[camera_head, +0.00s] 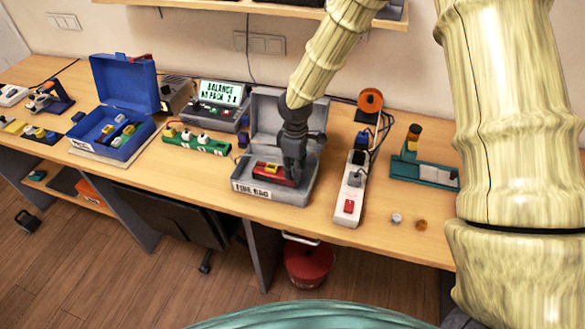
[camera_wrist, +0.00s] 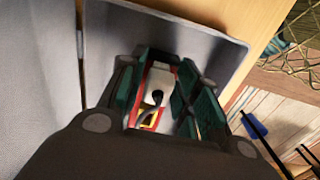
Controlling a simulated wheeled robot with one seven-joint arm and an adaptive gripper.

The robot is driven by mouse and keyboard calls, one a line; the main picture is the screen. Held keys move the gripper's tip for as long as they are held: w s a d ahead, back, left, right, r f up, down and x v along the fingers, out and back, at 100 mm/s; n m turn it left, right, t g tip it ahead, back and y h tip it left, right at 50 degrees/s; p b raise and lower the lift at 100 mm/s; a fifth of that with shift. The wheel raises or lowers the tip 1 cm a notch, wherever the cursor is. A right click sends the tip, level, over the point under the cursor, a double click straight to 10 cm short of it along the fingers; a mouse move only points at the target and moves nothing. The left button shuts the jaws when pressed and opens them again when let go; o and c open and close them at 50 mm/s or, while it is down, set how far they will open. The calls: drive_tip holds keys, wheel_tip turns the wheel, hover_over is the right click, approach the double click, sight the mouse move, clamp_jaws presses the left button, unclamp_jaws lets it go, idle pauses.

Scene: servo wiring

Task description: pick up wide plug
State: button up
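A red block with a yellow part (camera_head: 272,172) lies in the box, just left of my fingers. In the wrist view, a white plug-like piece with a dark cord (camera_wrist: 157,87) shows between my teal finger pads (camera_wrist: 165,98). Red and yellow surfaces border it. The pads stand apart on either side, with red showing between the white piece and the right pad. I cannot tell whether this white piece is the wide plug. Its lower part is hidden.
A white power strip (camera_head: 347,200) stands right of the box. A green strip with round knobs (camera_head: 196,143) lies to the left, near an open blue box (camera_head: 135,139). The raised grey lid (camera_head: 268,118) stands behind my gripper. A teal stand (camera_head: 424,172) is farther right.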

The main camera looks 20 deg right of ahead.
drive_tip(key=c, duration=0.4)
drive_tip(key=shift+r, duration=0.1)
drive_tip(key=shift+r+b, duration=0.4)
drive_tip(key=shift+r, duration=0.05)
drive_tip(key=shift+s+a+r+b, duration=0.15)
drive_tip(key=shift+r+b, duration=0.25)
drive_tip(key=shift+r, duration=0.2)
drive_tip(key=shift+s+d+r+b, duration=0.1)
drive_tip(key=shift+r+b, duration=0.3)
drive_tip(key=shift+r, duration=0.15)
drive_tip(key=s+a+b, duration=0.1)
drive_tip(key=s+a, duration=0.1)
drive_tip(key=s, duration=0.2)
drive_tip(key=s+a+r+b, duration=0.1)
drive_tip(key=s+b, duration=0.1)
drive_tip(key=s, duration=0.3)
drive_tip(key=s+a+b, duration=0.1)
drive_tip(key=s+a, duration=0.1)
drive_tip(key=s, duration=0.3)
drive_tip(key=shift+s+a+r+b, duration=0.2)
drive_tip(key=shift+a+r+b, duration=0.1)
drive_tip(key=shift+r+b, duration=0.05)
